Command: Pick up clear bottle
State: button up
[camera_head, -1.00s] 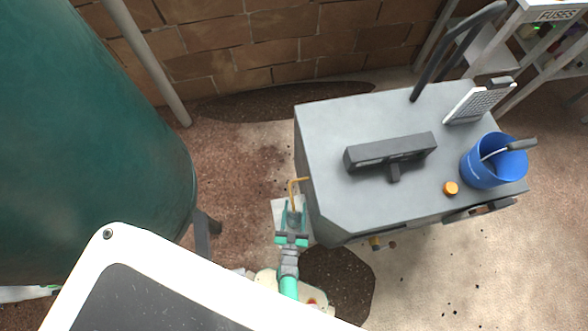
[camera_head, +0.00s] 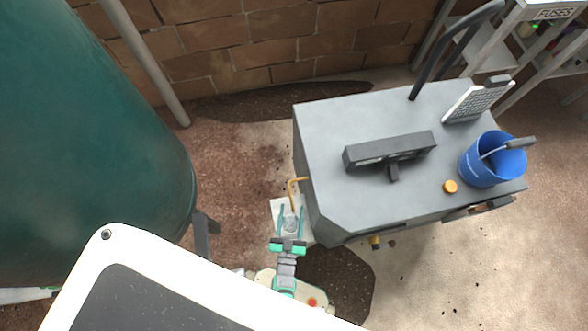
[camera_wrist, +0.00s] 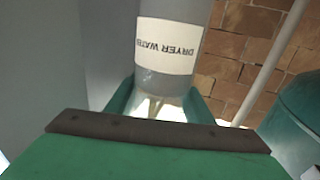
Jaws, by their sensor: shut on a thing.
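The clear bottle (camera_wrist: 165,80) fills the upper middle of the wrist view, with a white label reading "DRYER WATER" upside down. My gripper (camera_wrist: 160,104) has a green finger on each side of the bottle's lower part as pictured and is shut on it. In the head view my gripper (camera_head: 291,216) is low in the middle, beside the left side of the grey cabinet. The bottle (camera_head: 291,224) shows there only as a small pale shape between the fingers. Its far end is cut off in the wrist view.
The grey cabinet (camera_head: 340,125) stands close to the right of my gripper, with a blue cup (camera_head: 478,166) on top. An orange-yellow bent pipe (camera_head: 291,187) sticks out near the fingertips. A large green tank (camera_head: 90,130) stands at left. Open floor lies between.

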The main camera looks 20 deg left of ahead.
jog(key=s+r, duration=0.5)
jog(key=s, duration=0.5)
jog(key=shift+s+d+r, duration=0.15)
jog(key=shift+d+r, duration=0.15)
jog(key=shift+d, duration=0.05)
